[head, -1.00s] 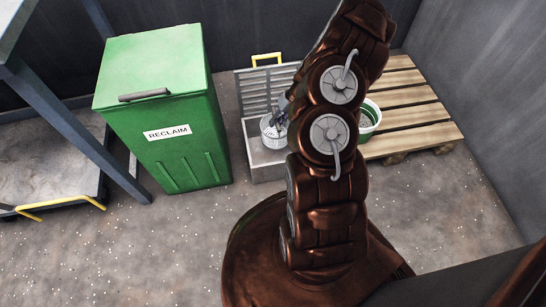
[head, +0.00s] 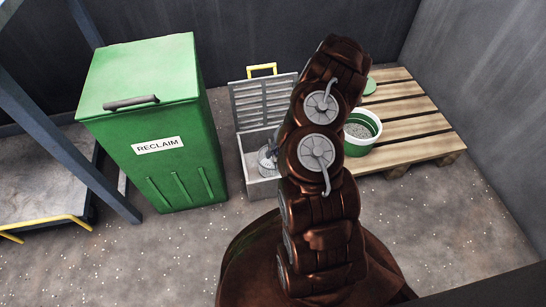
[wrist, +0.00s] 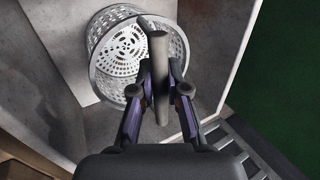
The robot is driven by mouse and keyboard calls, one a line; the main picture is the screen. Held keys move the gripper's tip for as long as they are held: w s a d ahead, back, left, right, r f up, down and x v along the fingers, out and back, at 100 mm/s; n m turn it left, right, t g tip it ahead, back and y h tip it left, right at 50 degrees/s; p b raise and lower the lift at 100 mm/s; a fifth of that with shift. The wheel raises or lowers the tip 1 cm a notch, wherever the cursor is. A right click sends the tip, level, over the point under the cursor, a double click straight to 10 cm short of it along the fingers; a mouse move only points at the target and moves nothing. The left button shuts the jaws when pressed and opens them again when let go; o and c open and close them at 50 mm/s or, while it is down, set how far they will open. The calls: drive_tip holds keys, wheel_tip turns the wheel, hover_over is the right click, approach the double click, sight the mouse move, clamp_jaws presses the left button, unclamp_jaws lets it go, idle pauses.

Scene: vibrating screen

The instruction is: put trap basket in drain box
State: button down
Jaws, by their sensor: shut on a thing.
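The trap basket (wrist: 128,50) is a pale, perforated round basket with a holed bottom, seen tilted in the wrist view. My gripper (wrist: 160,75) is shut on its upright grey-brown handle (wrist: 157,48). In the head view the basket (head: 266,158) shows within the opening of the grey drain box (head: 265,188), partly behind my arm. Box walls surround it in the wrist view. I cannot tell whether it touches the box floor. My gripper is hidden behind my arm in the head view.
The louvered lid (head: 262,103) with a yellow handle (head: 262,70) stands open behind the box. A green RECLAIM bin (head: 160,130) is close on the left. A green-and-white tub (head: 360,140) and a wooden pallet (head: 420,120) are on the right. Floor in front is clear.

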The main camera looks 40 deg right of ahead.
drive_tip(key=shift+f, duration=0.8)
drive_tip(key=shift+f+b, duration=0.1)
drive_tip(key=shift+b, duration=0.2)
drive_tip(key=c, duration=1.2)
unclamp_jaws()
drive_tip(key=shift+o, duration=0.2)
